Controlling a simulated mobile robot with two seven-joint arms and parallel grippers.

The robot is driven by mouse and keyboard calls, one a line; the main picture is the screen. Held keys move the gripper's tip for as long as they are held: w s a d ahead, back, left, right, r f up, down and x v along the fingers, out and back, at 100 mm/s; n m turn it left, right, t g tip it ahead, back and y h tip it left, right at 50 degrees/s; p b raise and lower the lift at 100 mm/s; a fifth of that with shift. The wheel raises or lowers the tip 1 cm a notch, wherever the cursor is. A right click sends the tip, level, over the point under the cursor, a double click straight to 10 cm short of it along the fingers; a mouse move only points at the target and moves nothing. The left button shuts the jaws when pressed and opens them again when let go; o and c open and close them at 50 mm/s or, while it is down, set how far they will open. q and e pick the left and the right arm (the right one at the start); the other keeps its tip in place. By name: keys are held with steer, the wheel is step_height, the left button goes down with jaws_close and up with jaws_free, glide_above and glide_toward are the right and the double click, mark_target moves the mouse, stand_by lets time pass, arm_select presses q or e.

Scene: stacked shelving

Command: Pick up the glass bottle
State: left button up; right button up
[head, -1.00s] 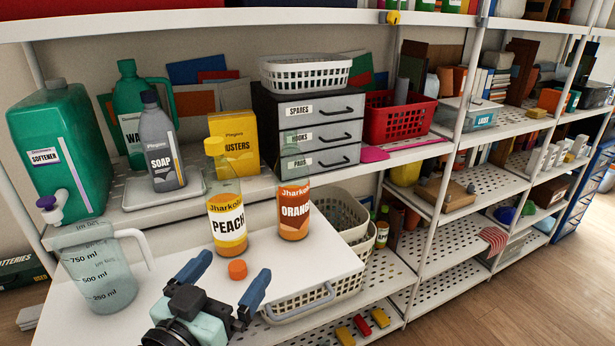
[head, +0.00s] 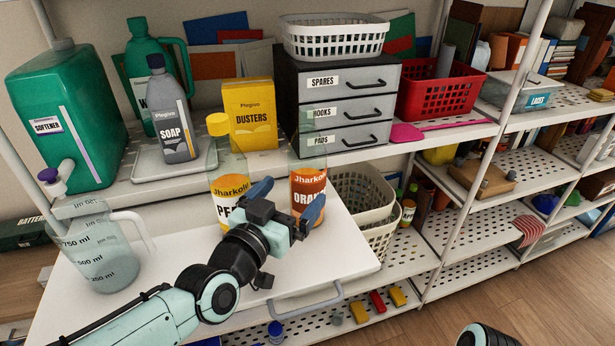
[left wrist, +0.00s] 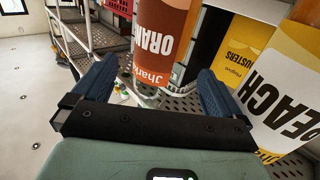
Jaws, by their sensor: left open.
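Two clear glass bottles stand on the white board. The one labelled ORANGE (head: 309,187) has no cap on its clear neck; it also shows in the left wrist view (left wrist: 160,45). The one labelled PEACH (head: 229,190) has a yellow cap and stands to its left, also in the left wrist view (left wrist: 285,95). My left gripper (head: 288,198) is open and empty, just in front of the ORANGE bottle. In the left wrist view its blue fingers point at that bottle, which appears between them. The gripper hides part of both bottles in the head view.
A measuring jug (head: 95,245) stands at the board's left. Behind are a SOAP bottle (head: 172,120), a DUSTERS box (head: 250,115) and a grey drawer unit (head: 340,105). The board's (head: 345,255) right front part is clear.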

mark_target(298, 184)
arm_select(q)
steer(key=p+x, duration=0.1)
steer(key=x, duration=0.4)
steer(key=shift+w+d, duration=0.15)
steer(key=shift+w, duration=0.15)
steer(key=shift+s, duration=0.1)
steer(key=c, duration=1.4)
steer(key=shift+r, duration=0.3)
